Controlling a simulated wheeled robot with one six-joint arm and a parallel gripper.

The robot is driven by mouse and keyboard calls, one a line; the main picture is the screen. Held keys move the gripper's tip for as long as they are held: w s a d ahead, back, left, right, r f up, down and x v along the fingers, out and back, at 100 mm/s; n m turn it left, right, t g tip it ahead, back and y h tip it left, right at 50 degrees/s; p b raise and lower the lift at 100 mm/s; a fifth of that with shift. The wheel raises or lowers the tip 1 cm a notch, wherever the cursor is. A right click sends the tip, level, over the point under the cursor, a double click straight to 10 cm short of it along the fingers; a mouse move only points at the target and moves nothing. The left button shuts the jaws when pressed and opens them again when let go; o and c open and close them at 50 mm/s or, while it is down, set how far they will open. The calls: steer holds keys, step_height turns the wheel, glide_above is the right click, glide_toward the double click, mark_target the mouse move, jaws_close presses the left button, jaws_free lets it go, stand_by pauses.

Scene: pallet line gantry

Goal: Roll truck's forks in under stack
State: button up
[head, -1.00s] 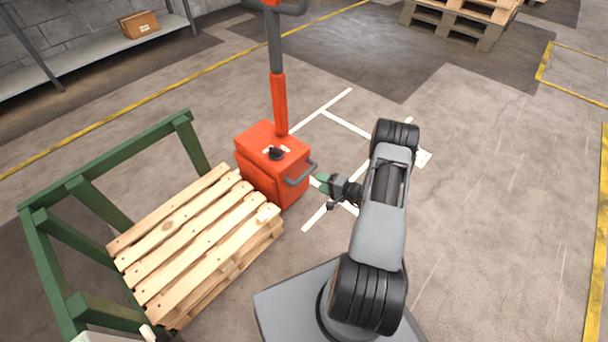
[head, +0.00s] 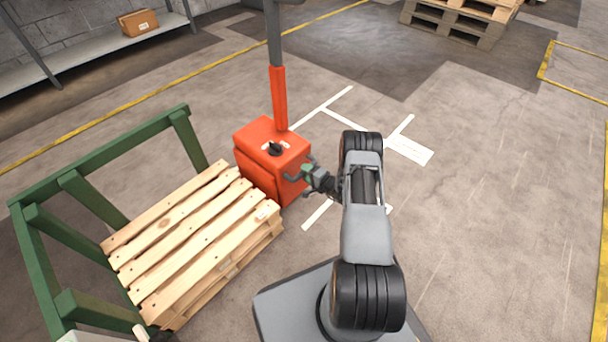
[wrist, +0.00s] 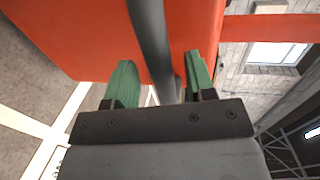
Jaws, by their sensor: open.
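The orange-red pallet truck (head: 268,160) stands against the right end of the wooden pallet stack (head: 195,240). Its forks are not visible, and I cannot tell how far they reach under the stack. A dark grab handle (head: 293,179) sticks out of the truck's near right side. My gripper (head: 308,172) is at this handle from the right. In the wrist view, the handle's grey bar (wrist: 152,45) runs between the green finger pads of my gripper (wrist: 158,80). The fingers are open, with gaps beside the bar. The truck's orange body (wrist: 80,35) fills the area behind.
A green frame (head: 100,165) encloses the stack's left and far sides. White floor lines (head: 335,100) mark a bay behind and right of the truck. A shelf (head: 90,55) with a carton (head: 138,22) stands at the back left. Floor at right is clear.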

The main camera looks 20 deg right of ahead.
steer(key=shift+x, duration=0.85)
steer(key=shift+c, duration=0.3)
jaws_close()
